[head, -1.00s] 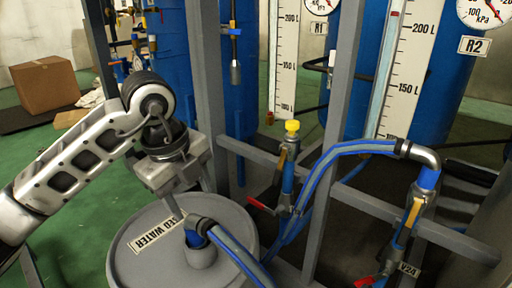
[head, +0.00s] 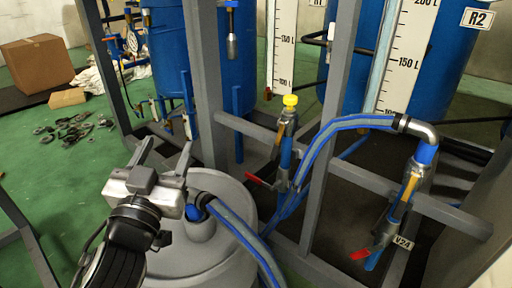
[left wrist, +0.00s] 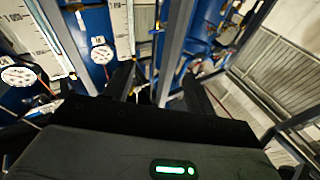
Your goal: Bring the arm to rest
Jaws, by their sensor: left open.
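My left gripper (head: 165,157) is in the lower left of the head view, in front of and above the grey drum (head: 215,262). Its two fingers point up and away, spread apart with nothing between them. The drum has a blue hose (head: 240,240) fitted to its top, to the right of the gripper. In the left wrist view the dark fingers of the left gripper (left wrist: 160,85) stand apart, with blue vessels and grey posts beyond. My right gripper is in neither view.
A grey metal frame (head: 335,110) with blue vessels (head: 175,60) stands behind the drum. Valve V24 (head: 400,215) and a yellow-capped valve (head: 287,125) are at the right.

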